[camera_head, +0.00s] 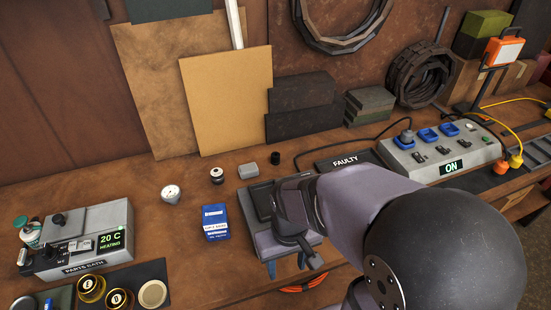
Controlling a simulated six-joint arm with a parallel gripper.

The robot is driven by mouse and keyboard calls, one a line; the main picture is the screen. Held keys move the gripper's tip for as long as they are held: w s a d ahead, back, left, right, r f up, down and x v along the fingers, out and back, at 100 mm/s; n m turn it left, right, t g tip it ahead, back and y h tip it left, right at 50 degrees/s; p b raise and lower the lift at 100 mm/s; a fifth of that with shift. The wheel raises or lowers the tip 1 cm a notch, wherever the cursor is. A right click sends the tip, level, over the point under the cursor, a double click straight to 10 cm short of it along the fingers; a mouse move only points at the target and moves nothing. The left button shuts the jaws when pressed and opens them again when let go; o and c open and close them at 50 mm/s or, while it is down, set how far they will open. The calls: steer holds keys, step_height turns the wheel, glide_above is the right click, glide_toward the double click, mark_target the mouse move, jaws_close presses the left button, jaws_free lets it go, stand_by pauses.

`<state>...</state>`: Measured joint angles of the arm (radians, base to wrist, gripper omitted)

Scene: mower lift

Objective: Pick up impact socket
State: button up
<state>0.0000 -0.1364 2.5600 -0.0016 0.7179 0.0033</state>
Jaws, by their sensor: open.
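A small black upright cylinder (275,158), which looks like the impact socket, stands on the wooden bench in front of the dark stacked blocks. Its fine detail is too small to read. My gripper (284,213) is open, over a grey bench fixture right of the blue box. It is nearer the front edge than the socket and apart from it. My arm hides part of the fixture, and the fingertips are hard to make out against it.
A small grey block (248,171), a black-and-white cylinder (217,175) and a dial gauge (171,194) stand left of the socket. A blue box (215,222) lies in front. A "FAULTY" plate (345,161) and power unit (440,152) are right. Bare bench separates the small items.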

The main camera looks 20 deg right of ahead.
mark_target(275, 155)
step_height(275, 155, up, 5)
steer(key=w+d+m+t+h+b, duration=0.1)
steer(key=w+d+m+h+b, duration=0.15)
steer(key=w, duration=0.55)
steer(key=w+d+f+m+h+b, duration=0.15)
steer(key=w+b, duration=0.25)
steer(key=w, duration=0.4)
steer(key=w+d+m+t+h+b, duration=0.1)
steer(key=w+d+h+b, duration=0.15)
steer(key=w, duration=0.65)
steer(key=w+a+r+m+t+h+b, duration=0.1)
steer(key=w+m+t+h+b, duration=0.2)
steer(key=w, duration=0.5)
steer(key=w+a+m+t+h+b, duration=0.1)
steer(key=w+a+m+h+b, duration=0.1)
steer(key=w+m+h+b, duration=0.35)
steer(key=shift+y, duration=0.8)
steer(key=f, duration=0.3)
steer(key=w+f, duration=0.1)
steer(key=f, duration=0.3)
steer(key=w+f, duration=0.1)
steer(key=f, duration=0.2)
steer(key=shift+w+d+f, duration=0.2)
steer(key=shift+w, duration=0.05)
steer(key=shift+s+p+x, duration=0.15)
steer(key=shift+p+x, duration=0.65)
steer(key=shift+x, duration=1.05)
steer(key=shift+s+p+x, duration=0.1)
steer(key=shift+p+x, duration=0.7)
steer(key=shift+x, duration=1.05)
